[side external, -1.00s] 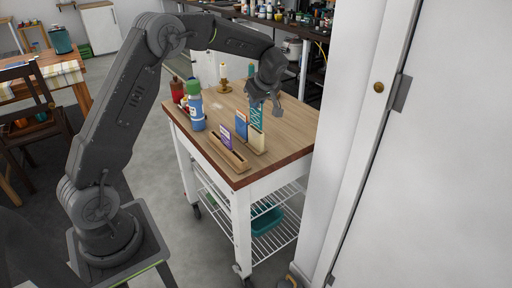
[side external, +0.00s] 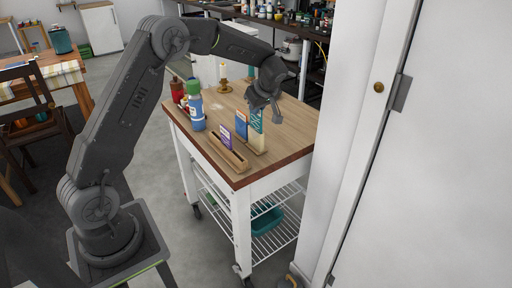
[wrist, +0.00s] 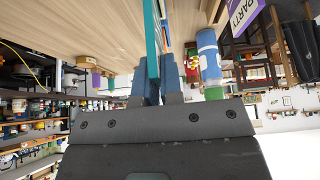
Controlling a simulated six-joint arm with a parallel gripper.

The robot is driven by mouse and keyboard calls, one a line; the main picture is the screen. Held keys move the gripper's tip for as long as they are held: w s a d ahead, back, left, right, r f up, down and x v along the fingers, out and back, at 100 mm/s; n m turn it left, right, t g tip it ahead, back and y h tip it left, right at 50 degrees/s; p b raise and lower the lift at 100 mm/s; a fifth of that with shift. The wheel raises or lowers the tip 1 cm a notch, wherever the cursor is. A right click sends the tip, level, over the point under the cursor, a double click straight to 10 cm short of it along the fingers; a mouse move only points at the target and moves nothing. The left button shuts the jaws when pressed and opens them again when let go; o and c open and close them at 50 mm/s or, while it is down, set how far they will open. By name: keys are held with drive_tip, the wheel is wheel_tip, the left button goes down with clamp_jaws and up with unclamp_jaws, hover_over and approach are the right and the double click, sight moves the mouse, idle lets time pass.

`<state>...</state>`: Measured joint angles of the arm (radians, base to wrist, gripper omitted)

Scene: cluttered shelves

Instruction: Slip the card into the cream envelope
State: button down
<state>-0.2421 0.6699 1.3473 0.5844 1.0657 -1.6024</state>
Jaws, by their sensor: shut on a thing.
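My gripper (side external: 264,107) is over the right part of the cart top, fingers pointing down. It is shut on a teal card with pale markings (side external: 257,122), held upright. The wrist view shows the card (wrist: 152,40) edge-on between the two fingers (wrist: 154,88). The cream envelope (side external: 257,141) stands upright on the wooden top, directly below the card in the side view. The card's lower edge meets or overlaps the envelope's top; I cannot tell whether it is inside the mouth.
A blue upright piece (side external: 242,124) stands close left of the envelope. A wooden holder (side external: 237,161) with a purple card (side external: 226,137) is nearer the front edge. A blue bottle (side external: 196,112) and red bottle (side external: 177,90) stand left. The cart top's right side is clear.

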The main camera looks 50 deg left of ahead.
sight(256, 124)
drive_tip(key=shift+f, duration=3)
drive_tip(key=c, duration=1.4)
unclamp_jaws()
drive_tip(key=shift+f, duration=0.15)
drive_tip(key=shift+o, duration=1)
drive_tip(key=v, duration=1.3)
drive_tip(key=shift+r, duration=0.35)
drive_tip(key=shift+d+r, duration=0.25)
drive_tip(key=shift+r, duration=0.05)
drive_tip(key=s+d+r+m+t+h, duration=0.1)
drive_tip(key=s+d+r+m, duration=0.3)
drive_tip(key=s, duration=0.3)
drive_tip(key=s+d+r+m+t+h, duration=0.2)
drive_tip(key=s+d+r+m, duration=0.2)
drive_tip(key=s+r, duration=0.15)
drive_tip(key=s+d+f+m+t+h, duration=0.1)
drive_tip(key=s+d+m, duration=0.2)
drive_tip(key=s, duration=0.6)
drive_tip(key=s+d+f+m+t+h, duration=0.1)
drive_tip(key=s+d+f+m+h, duration=0.1)
drive_tip(key=s+m, duration=0.5)
drive_tip(key=shift+s+d+t, duration=0.3)
drive_tip(key=shift+s+d, duration=0.55)
drive_tip(key=shift+d, duration=0.05)
